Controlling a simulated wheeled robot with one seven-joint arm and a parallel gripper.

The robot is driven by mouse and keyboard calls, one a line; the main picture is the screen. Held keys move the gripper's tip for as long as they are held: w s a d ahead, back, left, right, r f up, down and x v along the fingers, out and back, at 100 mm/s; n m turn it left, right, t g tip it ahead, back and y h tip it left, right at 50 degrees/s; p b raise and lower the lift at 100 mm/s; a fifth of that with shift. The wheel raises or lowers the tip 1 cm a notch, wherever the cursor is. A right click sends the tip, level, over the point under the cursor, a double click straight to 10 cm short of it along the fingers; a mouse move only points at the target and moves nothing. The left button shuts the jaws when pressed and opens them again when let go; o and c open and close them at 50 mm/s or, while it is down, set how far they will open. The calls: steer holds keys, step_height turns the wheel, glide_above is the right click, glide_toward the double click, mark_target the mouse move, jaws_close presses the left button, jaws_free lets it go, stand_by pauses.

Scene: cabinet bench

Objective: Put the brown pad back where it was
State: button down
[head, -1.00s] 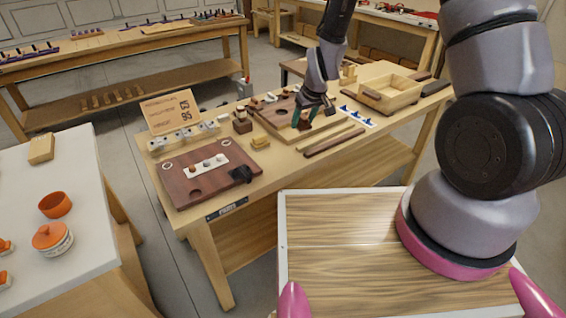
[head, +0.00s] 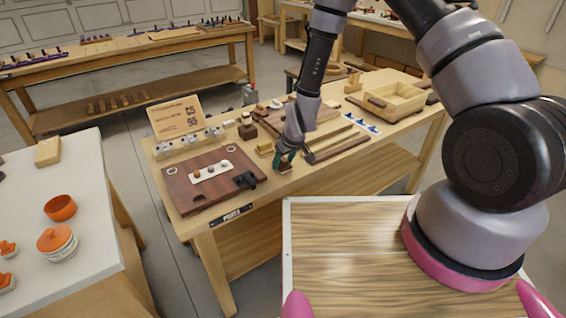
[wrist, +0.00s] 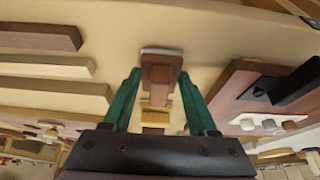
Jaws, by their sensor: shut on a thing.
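My gripper (head: 284,156) is shut on a small brown wooden block (head: 285,168), which I take for the brown pad. In the wrist view the brown block (wrist: 160,74) sits between the two green fingers of my gripper (wrist: 158,90), with a pale layer along its far end. The block is over the bare front part of the bench, between the dark red-brown board (head: 192,204) and the long brown strip (head: 340,149). I cannot tell whether it touches the bench top.
A yellow block (head: 265,148) lies close to the left of my gripper. A black piece (head: 245,181) sits on the red-brown board's right edge. A wooden tray (head: 398,98) stands at the right. A sign (head: 178,118) and a small dark brown block (head: 247,131) stand behind.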

steer(key=shift+f, duration=0.2)
steer(key=shift+c, duration=0.9)
jaws_free()
